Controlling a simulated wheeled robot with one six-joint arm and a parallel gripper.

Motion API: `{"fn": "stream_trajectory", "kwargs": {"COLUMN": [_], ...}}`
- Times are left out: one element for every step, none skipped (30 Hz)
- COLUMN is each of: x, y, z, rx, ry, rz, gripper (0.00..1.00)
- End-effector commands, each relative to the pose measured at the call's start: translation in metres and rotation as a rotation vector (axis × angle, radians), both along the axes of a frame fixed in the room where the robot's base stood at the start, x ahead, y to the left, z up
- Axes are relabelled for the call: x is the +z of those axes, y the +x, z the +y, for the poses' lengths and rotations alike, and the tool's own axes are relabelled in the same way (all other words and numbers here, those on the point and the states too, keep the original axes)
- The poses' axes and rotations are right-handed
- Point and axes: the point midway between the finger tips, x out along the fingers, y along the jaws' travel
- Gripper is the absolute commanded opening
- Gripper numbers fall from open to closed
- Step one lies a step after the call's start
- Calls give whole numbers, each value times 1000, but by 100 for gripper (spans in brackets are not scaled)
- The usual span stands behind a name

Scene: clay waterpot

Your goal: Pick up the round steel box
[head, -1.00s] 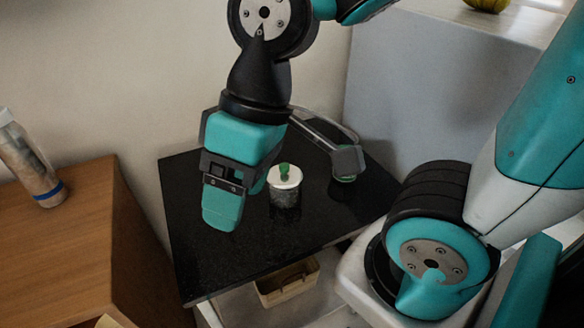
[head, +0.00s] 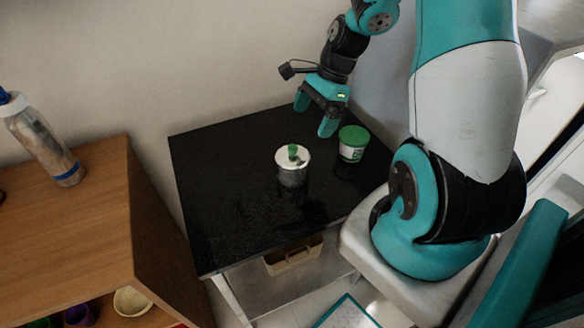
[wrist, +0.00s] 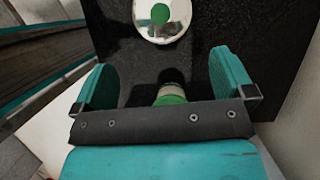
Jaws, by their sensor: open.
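The round steel box (head: 291,172) is a shiny cylinder with a green knob on its lid. It stands upright on the black tabletop (head: 225,205). My gripper (head: 314,115) is open and empty, above the back of the table, behind and to the right of the steel box and apart from it. In the wrist view the steel box (wrist: 178,18) is at the top edge, partly cut off, beyond the open fingers (wrist: 165,72).
A white tub with a green lid (head: 353,143) stands right of the steel box, near my gripper; the wrist view shows a green-and-white object (wrist: 170,92) partly hidden by the gripper. A wooden cabinet (head: 75,215) with a bottle (head: 42,140) is left. The table's left part is clear.

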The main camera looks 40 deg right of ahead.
Motion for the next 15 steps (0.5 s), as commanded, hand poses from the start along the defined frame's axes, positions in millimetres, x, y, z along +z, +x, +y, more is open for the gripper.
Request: {"fn": "stream_trajectory", "kwargs": {"x": [-12, -18, -26, -32, -38, -44, -49, -52, -57, -59, -61, -63, -64, -66, -68], "y": [0, 1, 1, 2, 3, 3, 4, 4, 5, 5, 5, 6, 6, 6, 6], "z": [6, 9, 13, 15, 17, 20, 21, 23, 25, 26, 26, 27, 28, 28, 29], "rx": [5, 5, 5, 5, 5, 5, 5, 5, 5, 5, 5, 4, 4, 4, 5], "ry": [4, 4, 4, 3, 3, 2, 2, 2, 1, 1, 0, 0, 0, 0, 0], "rz": [5, 6, 6, 5, 5, 5, 4, 3, 2, 2, 1, -1, -1, 0, 1], "gripper": [100, 100, 100, 100, 100, 100, 100, 100, 100, 100, 100, 100, 100, 100, 100]}}
